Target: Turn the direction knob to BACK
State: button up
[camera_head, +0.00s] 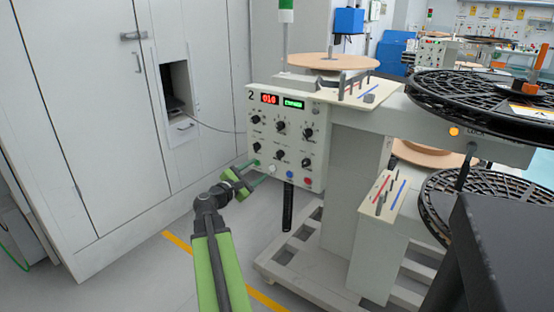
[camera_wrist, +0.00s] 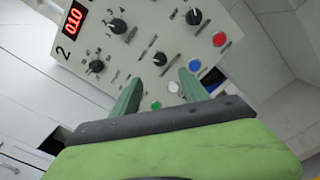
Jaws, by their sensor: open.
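The control panel (camera_head: 265,135) is a pale box front with two rows of black knobs, a red "010" display and a green display. The labels are too small to read, so I cannot tell which knob is the direction knob. My gripper (camera_head: 262,169) is open at the panel's lower left, near the green and white buttons. In the wrist view its fingers (camera_wrist: 160,90) point at the panel. The lower-middle knob (camera_wrist: 160,58) shows just past the gap between them, and the lower-right knob (camera_wrist: 193,17) is farther off. The left finger seems to hide the lower-left knob.
Below the knobs are green, white, blue (camera_wrist: 193,65) and red (camera_wrist: 220,39) buttons. A black handle (camera_head: 288,207) hangs under the panel. Large black reels (camera_head: 490,95) stand at the right. Grey cabinets (camera_head: 95,100) are at the left, with open floor between.

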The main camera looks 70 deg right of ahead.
aim_at(277, 156)
jog(key=x, duration=1.3)
jog(key=shift+w, duration=0.1)
jog(key=shift+a, duration=0.1)
grip_shut()
